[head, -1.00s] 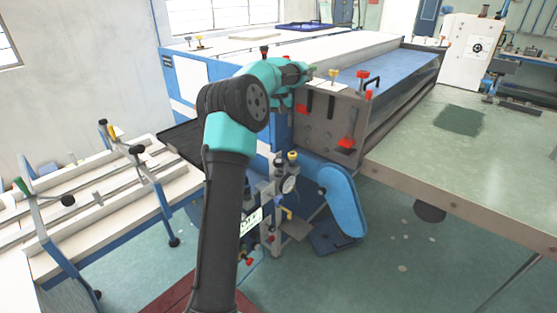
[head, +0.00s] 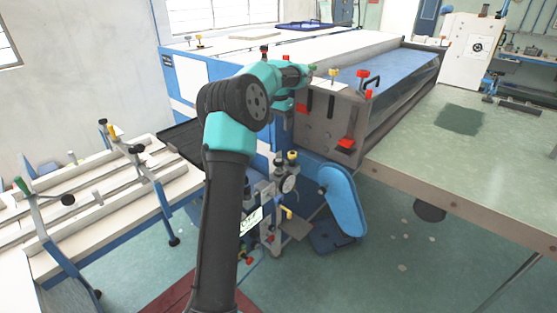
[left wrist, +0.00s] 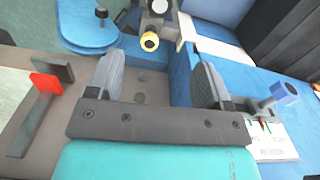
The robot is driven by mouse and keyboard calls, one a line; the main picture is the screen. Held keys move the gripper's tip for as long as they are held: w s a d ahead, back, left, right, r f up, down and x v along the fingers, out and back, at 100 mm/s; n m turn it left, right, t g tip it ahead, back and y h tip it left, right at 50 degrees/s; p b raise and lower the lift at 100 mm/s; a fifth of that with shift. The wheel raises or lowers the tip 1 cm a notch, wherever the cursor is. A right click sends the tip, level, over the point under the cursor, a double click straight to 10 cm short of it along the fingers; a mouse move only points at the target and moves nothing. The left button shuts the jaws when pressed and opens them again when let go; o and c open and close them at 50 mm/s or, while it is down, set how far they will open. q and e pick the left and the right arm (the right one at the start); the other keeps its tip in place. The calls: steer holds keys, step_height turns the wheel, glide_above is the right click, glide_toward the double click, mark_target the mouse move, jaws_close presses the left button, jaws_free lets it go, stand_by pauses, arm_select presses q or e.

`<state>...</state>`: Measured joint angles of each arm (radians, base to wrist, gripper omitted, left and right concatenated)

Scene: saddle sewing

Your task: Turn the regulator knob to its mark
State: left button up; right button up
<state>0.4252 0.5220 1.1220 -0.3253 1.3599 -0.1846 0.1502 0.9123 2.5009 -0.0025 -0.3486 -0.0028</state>
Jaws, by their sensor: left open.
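The regulator stands by a round gauge (head: 288,184) below the machine's end plate in the head view. A yellow knob with a dark collar (head: 292,156) sits just above the gauge; I take it for the regulator knob. In the left wrist view a yellow-ended knob (left wrist: 149,41) lies ahead of my left gripper (left wrist: 158,80), roughly between its finger directions. The gripper is open and empty, apart from the knob. In the head view its fingers are hidden behind my arm. I cannot make out the mark. My right gripper is not seen.
A blue lever (left wrist: 285,92) over a small dial plate (left wrist: 270,142) stands right of the fingers in the left wrist view. A blue curved cover (head: 343,203) is beside the gauge. A green tabletop (head: 480,165) extends right.

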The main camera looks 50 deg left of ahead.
mark_target(279, 160)
arm_select(q)
step_height(279, 160, down, 17)
steer(key=shift+r, duration=0.2)
stand_by(0.4)
steer(key=c, duration=0.9)
steer(key=shift+n, duration=0.3)
steer(key=shift+n, duration=0.8)
steer(key=o, duration=0.9)
